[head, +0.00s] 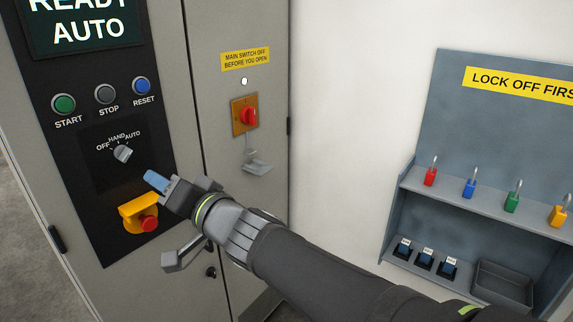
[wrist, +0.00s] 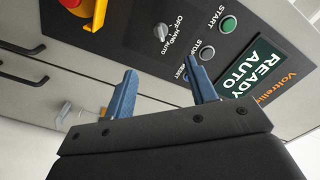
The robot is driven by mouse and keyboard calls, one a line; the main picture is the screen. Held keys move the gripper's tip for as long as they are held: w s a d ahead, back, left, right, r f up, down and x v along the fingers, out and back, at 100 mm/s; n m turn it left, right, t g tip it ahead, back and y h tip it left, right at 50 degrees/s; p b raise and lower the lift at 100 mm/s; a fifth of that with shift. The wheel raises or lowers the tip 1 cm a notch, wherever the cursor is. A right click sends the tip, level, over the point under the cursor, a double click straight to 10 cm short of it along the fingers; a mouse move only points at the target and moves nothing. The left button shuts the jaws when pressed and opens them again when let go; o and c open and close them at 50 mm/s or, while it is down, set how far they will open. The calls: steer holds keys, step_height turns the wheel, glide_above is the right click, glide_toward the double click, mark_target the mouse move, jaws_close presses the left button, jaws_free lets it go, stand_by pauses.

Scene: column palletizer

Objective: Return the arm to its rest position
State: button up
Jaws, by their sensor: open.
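My gripper (head: 157,181) is in front of the control panel in the head view, just right of and below the mode selector knob (head: 123,153) and above the red emergency stop button (head: 148,223) in its yellow housing. In the wrist view my gripper (wrist: 163,92) shows two blue fingers spread apart with nothing between them. The selector knob (wrist: 160,32) also shows there, beyond the fingers. Its pointer is toward AUTO. The display (head: 85,25) reads READY AUTO. My arm comes in from the lower right of the head view.
A red main switch (head: 249,116) on an orange plate is on the cabinet door. The START (head: 64,104), STOP (head: 105,94) and RESET (head: 141,86) buttons are above the knob. A lock-off board (head: 480,125) with several coloured padlocks hangs at right. White wall (head: 345,130) lies between.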

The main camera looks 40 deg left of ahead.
mark_target(126, 160)
stand_by(0.7)
steer(key=a, duration=1.7)
steer(key=shift+a, duration=0.1)
steer(key=shift+a+n, duration=0.1)
steer(key=shift+n, duration=0.6)
steer(key=n, duration=0.8)
steer(key=shift+w+f, duration=0.1)
steer(key=shift+w, duration=0.2)
stand_by(1.9)
